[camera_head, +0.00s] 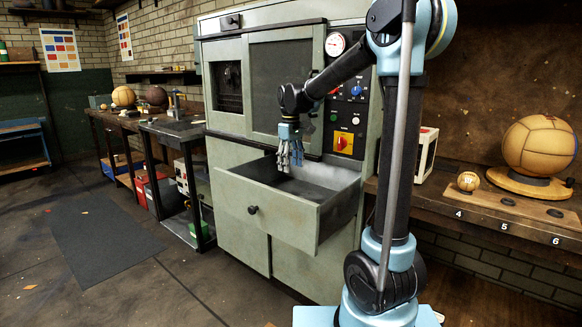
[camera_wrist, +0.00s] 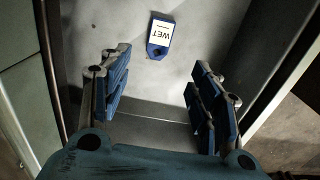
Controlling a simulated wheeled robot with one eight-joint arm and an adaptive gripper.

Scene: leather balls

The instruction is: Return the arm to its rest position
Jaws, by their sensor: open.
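My gripper (camera_head: 290,160) hangs from my arm above an open drawer (camera_head: 285,215) in the grey-green cabinet, fingers pointing down. In the wrist view my gripper (camera_wrist: 160,105) is open, with its blue fingers well apart and nothing between the tips. A blue tag (camera_wrist: 160,36) marked "WET" lies on the drawer's floor beyond the fingers. The tag is not visible in the head view, where the drawer's front hides part of the inside. My arm is bent, reaching left from its upright column.
The cabinet (camera_head: 230,165) has a control panel (camera_head: 346,110) with knobs near my arm. A bench (camera_head: 480,212) at right holds a large ball (camera_head: 540,145) and a small ball (camera_head: 468,181). A workbench (camera_head: 110,118) stands at left.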

